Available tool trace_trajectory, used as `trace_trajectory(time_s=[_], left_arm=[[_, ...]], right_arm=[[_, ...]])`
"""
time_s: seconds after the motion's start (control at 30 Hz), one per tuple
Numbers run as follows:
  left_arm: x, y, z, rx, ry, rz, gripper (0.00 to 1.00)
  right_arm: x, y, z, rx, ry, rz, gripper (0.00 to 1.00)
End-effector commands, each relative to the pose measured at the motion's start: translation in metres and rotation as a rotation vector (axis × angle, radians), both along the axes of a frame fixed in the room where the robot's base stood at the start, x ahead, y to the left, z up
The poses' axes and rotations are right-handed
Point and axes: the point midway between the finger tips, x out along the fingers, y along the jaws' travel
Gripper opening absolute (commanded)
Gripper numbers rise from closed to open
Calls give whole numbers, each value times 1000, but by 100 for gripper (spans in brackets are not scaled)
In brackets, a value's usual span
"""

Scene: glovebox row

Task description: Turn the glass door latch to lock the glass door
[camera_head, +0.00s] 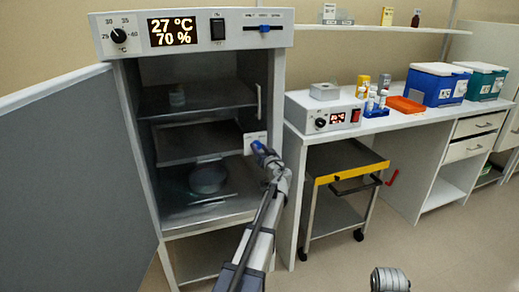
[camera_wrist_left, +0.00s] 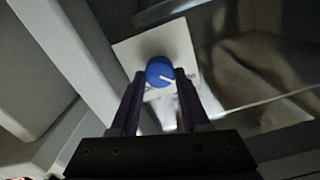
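The glass door (camera_head: 205,125) appears closed across the front of the incubator, with shelves showing through it. The latch is a blue knob (camera_wrist_left: 159,71) on a white square plate (camera_wrist_left: 126,53); the plate also shows in the head view (camera_head: 249,137) at the door's right edge. A white line on the knob points to the lower right in the wrist view. My left gripper (camera_head: 259,148) is at the latch. In the wrist view its two fingers (camera_wrist_left: 160,76) stand open on either side of the knob, with a small gap seeming to show.
The grey outer door (camera_head: 75,185) stands wide open at the left. A display panel (camera_head: 195,32) tops the incubator. At the right are a bench (camera_head: 440,122) with boxes and bottles, and a yellow-edged cart (camera_head: 345,174).

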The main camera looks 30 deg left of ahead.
Motion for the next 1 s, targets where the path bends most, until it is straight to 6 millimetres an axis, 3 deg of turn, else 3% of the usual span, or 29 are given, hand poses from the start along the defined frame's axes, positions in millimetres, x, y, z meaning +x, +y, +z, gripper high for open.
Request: trace_trajectory(time_s=[0.03, 0.37, 0.73, 1.0], left_arm=[[0, 0, 0, 0, 0, 0, 36], [0, 0, 0, 0, 0, 0, 0], [0, 0, 0, 29, 33, 0, 0], [0, 0, 0, 149, 175, 0, 0]], right_arm=[[0, 0, 0, 0, 0, 0, 0], [0, 0, 0, 0, 0, 0, 0], [0, 0, 0, 0, 0, 0, 0], [0, 0, 0, 0, 0, 0, 0]])
